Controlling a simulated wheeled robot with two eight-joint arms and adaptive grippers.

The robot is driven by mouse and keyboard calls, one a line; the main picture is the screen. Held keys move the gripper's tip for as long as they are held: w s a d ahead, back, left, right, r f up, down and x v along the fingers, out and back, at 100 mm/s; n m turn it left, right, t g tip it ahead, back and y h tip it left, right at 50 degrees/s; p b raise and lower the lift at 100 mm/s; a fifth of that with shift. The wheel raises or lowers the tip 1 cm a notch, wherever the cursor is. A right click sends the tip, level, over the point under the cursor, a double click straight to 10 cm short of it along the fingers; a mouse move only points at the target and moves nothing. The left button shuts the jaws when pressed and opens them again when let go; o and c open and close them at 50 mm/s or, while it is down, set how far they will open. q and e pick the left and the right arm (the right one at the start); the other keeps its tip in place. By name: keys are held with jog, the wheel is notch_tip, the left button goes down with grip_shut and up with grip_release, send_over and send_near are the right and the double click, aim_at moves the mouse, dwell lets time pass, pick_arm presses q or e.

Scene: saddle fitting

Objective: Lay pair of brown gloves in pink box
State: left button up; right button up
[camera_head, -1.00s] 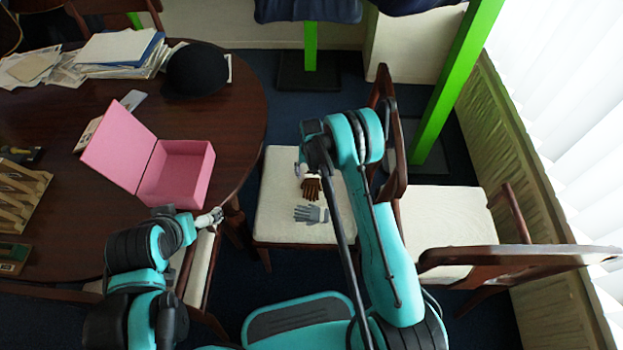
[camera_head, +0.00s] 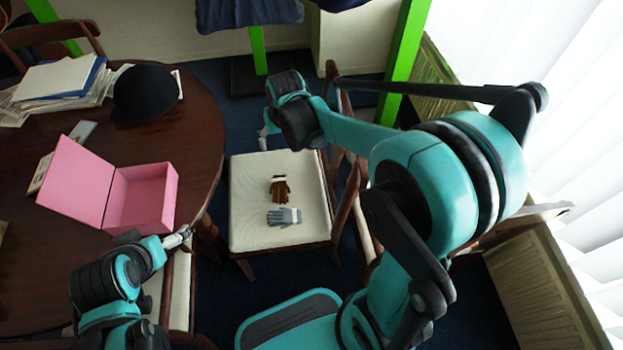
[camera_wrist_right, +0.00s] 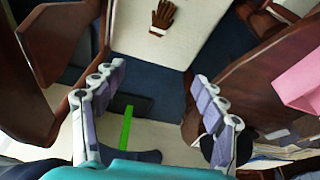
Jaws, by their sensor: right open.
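The brown gloves (camera_head: 281,191), with a pale cuff, lie on the cream seat of a chair (camera_head: 248,220); they also show at the top of the right wrist view (camera_wrist_right: 163,14). The pink box (camera_head: 143,199) stands on the dark round table with its lid open to the left; part of it shows at the right edge of the right wrist view (camera_wrist_right: 303,82). My right gripper (camera_head: 263,138) is above the far left part of the seat, beyond the gloves; its spread fingers are empty in the right wrist view (camera_wrist_right: 159,71). My left gripper (camera_head: 180,237) is near the box's front right corner; its jaws are too small to judge.
Grey gloves (camera_head: 284,216) lie on the same seat, just in front of the brown gloves. A black riding hat (camera_head: 146,92) and a stack of papers (camera_head: 58,80) are on the table (camera_head: 196,140). The chair's wooden back (camera_head: 348,200) rises at the right of the seat.

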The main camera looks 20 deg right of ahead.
jog(key=s+r+n+t, duration=0.1)
jog(key=s+r+t, duration=0.2)
jog(key=s, duration=1.4)
notch_tip(320, 180, up, 3)
jog(key=shift+s+d+f, duration=0.1)
jog(key=shift+s+d, duration=0.2)
jog(key=shift+o, duration=0.6)
jog(key=shift+s+f+n+t, duration=0.1)
jog(key=shift+s+n+t, duration=0.2)
jog(key=shift+s, duration=0.15)
jog(key=m+g, duration=0.3)
jog(key=g, duration=0.3)
send_over(279, 188)
notch_tip(279, 188, down, 23)
jog(key=shift+g, duration=0.5)
jog(key=f, duration=0.8)
jog(key=f+b, duration=0.1)
jog(key=f, duration=0.7)
jog(key=shift+w+a+f, duration=0.1)
jog(key=shift+w+f, duration=0.1)
jog(key=shift+f, duration=0.1)
jog(key=f+b, duration=0.1)
jog(key=f, duration=0.1)
jog(key=f+b, duration=0.2)
jog(key=f, duration=0.1)
jog(key=shift+s+d+f, duration=0.1)
jog(key=shift+s+d, duration=0.05)
jog(key=shift+d, duration=0.05)
jog(key=shift+c, duration=0.9)
jog(key=c, duration=1.2)
